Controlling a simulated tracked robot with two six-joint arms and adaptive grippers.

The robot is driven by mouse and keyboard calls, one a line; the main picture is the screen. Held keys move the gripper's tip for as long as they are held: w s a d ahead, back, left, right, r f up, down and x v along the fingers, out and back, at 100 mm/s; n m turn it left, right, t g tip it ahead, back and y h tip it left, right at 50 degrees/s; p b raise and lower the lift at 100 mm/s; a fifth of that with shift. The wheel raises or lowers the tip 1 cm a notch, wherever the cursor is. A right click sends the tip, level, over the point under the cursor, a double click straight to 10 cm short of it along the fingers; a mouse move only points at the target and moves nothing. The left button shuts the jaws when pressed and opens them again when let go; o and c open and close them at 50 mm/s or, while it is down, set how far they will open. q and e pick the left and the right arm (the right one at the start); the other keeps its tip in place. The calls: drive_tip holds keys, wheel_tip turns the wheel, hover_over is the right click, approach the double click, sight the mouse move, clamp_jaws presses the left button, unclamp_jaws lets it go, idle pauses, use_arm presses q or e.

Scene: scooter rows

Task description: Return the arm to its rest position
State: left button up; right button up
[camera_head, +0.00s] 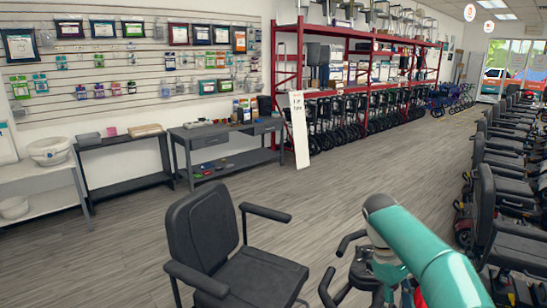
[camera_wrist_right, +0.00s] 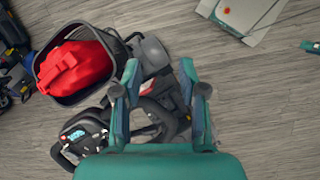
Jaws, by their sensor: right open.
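My right arm (camera_head: 425,250) comes in from the lower right of the head view, teal with a grey joint, over a scooter's handlebars. My right gripper (camera_wrist_right: 160,72) shows in the right wrist view with its two teal fingers apart and nothing between them. Below it is a scooter with a black basket (camera_wrist_right: 42,88) that holds a red object (camera_wrist_right: 75,70). The gripper is beside the basket, over the scooter's dark parts. I do not see my left gripper.
A black scooter seat (camera_head: 215,245) stands at front centre. A row of scooters (camera_head: 510,190) lines the right side. Tables (camera_head: 225,140) and a red rack (camera_head: 300,60) stand along the wall. The aisle floor (camera_head: 370,165) is clear. A small teal thing (camera_wrist_right: 309,46) at the wrist view's right edge is unclear.

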drive_tip(key=s+a+f+y, duration=0.1)
drive_tip(key=s+a+f, duration=0.15)
drive_tip(key=f, duration=0.55)
drive_tip(key=s+a+f+t+y, duration=0.15)
drive_tip(key=a+f, duration=0.25)
drive_tip(key=f, duration=0.5)
drive_tip(key=s+a+f+y, duration=0.2)
drive_tip(key=a+f, duration=0.2)
drive_tip(key=f, duration=0.4)
drive_tip(key=s+a+f+m+t+y, duration=0.1)
drive_tip(key=s+f+m, duration=0.3)
drive_tip(key=s, duration=0.5)
drive_tip(key=s+a+f+m+t+y, duration=0.1)
drive_tip(key=s+a+f+m, duration=0.2)
drive_tip(key=s, duration=0.6)
drive_tip(key=shift+s+a+f+m, duration=0.4)
drive_tip(key=shift+a+f, duration=0.1)
drive_tip(key=shift+f, duration=0.2)
drive_tip(key=shift+t+y, duration=0.25)
